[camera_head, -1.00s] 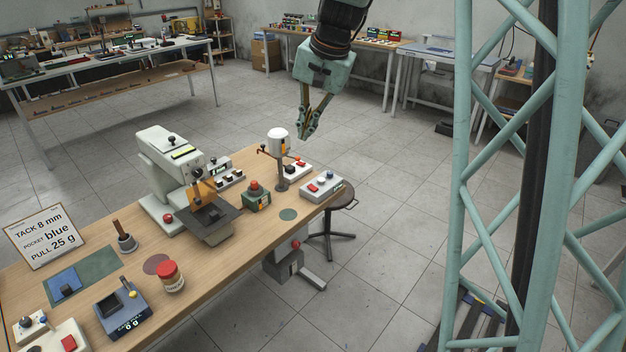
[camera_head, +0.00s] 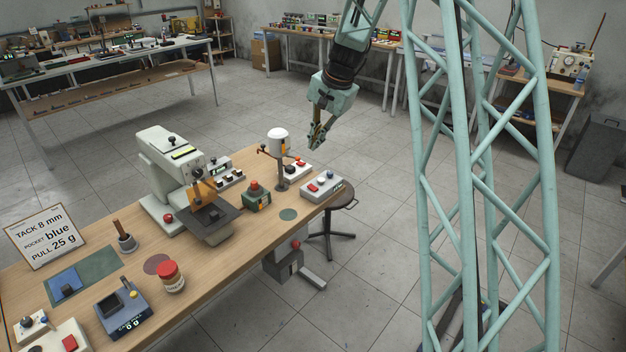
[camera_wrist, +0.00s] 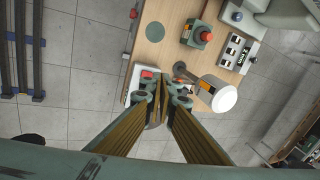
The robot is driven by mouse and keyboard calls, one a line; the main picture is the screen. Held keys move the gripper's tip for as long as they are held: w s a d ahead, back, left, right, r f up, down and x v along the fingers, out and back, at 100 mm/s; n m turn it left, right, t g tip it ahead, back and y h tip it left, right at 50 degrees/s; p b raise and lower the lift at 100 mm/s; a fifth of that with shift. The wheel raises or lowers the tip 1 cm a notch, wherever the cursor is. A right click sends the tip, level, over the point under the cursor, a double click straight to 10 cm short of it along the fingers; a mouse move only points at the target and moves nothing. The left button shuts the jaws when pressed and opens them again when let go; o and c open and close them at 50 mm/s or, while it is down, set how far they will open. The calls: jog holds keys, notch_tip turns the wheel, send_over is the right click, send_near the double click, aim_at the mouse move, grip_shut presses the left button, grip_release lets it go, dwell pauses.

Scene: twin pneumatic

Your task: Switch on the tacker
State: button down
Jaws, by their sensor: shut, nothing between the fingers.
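The likely tacker is a pale machine (camera_head: 151,150) with a dark work plate (camera_head: 208,220) on the wooden bench; its edge shows in the wrist view (camera_wrist: 285,14). Close by are a box with black switches (camera_head: 231,176), also in the wrist view (camera_wrist: 240,50), and a green box with a red knob (camera_head: 256,199), also in the wrist view (camera_wrist: 197,34). A control box with a red button (camera_head: 322,188) sits at the bench's right end. I cannot tell which control belongs to the tacker. My gripper (camera_head: 317,142) is shut and empty, in the air beyond the bench's right end.
A white-capped post (camera_head: 278,143) stands between the green box and the right end; its cap (camera_wrist: 222,97) is near my fingers in the wrist view. A stool (camera_head: 342,198) stands at that end. A sign (camera_head: 45,236) and a red-lidded jar (camera_head: 172,278) are left.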

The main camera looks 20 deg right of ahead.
jog(key=m, duration=0.2)
send_over(314, 186)
jog(key=s+d, duration=0.2)
jog(key=s, duration=0.2)
notch_tip(314, 186, down, 9)
jog(key=shift+a, duration=0.15)
jog(key=shift+w+f, duration=0.1)
jog(key=shift+f, duration=0.15)
jog(key=b+x, duration=0.1)
jog(key=x, duration=1.1)
jog(key=shift+w+a+f+b, duration=0.1)
jog(key=shift+a+f+b, duration=0.05)
jog(key=shift+f+b, duration=0.25)
jog(key=shift+w+f, duration=0.2)
jog(key=shift+f, duration=0.2)
jog(key=shift+w+a+f, duration=0.2)
jog(key=shift+w+f, duration=0.15)
jog(key=shift+f, duration=0.1)
jog(key=shift+s, duration=0.1)
jog(key=shift+s+d+r, duration=0.1)
jog(key=shift+s, duration=0.1)
jog(key=shift+s+d+b, duration=0.15)
jog(key=shift+s+b, duration=0.15)
jog(key=shift+b, duration=0.15)
